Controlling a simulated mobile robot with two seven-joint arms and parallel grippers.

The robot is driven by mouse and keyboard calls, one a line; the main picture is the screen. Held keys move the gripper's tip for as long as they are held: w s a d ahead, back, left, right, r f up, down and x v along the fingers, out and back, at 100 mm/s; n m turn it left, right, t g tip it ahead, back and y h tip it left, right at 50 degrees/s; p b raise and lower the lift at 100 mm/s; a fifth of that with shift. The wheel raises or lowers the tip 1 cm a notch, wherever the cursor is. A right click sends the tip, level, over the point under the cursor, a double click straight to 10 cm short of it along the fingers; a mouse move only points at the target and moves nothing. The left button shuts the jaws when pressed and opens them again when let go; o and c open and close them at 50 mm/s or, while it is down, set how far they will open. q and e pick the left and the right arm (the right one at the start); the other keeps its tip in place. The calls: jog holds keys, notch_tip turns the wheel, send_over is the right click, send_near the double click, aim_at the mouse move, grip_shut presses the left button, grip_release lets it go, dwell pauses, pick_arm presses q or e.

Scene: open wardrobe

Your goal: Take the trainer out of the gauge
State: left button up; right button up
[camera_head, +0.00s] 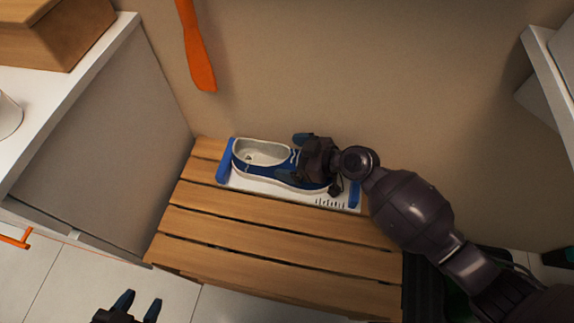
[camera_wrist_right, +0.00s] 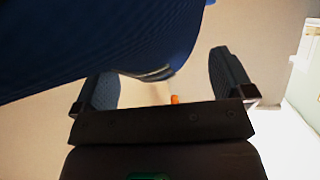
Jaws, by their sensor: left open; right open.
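The trainer (camera_head: 270,166) is a blue low shoe with a white sole and pale lining. It lies on the gauge (camera_head: 333,202), a white plate with blue end pieces and dark marks, on the slatted wooden bench. My right gripper (camera_head: 296,158) is at the front part of the trainer, its open fingers on either side of the shoe's upper; contact cannot be told. In the right wrist view the trainer (camera_wrist_right: 100,40) fills the upper left, close to the open fingers (camera_wrist_right: 168,85). My left gripper (camera_head: 140,305) is open and empty at the bottom left, in front of the bench.
The slatted bench (camera_head: 270,240) has bare slats in front of the gauge. A white cabinet (camera_head: 100,130) with a wooden box (camera_head: 50,40) stands at left. An orange shoehorn-like piece (camera_head: 197,50) hangs on the back wall. A white shelf edge (camera_head: 550,75) is at right.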

jog(key=shift+w+a+f, duration=0.15)
jog(key=shift+a+f, duration=0.1)
jog(key=shift+a, duration=0.15)
jog(key=c, duration=1.3)
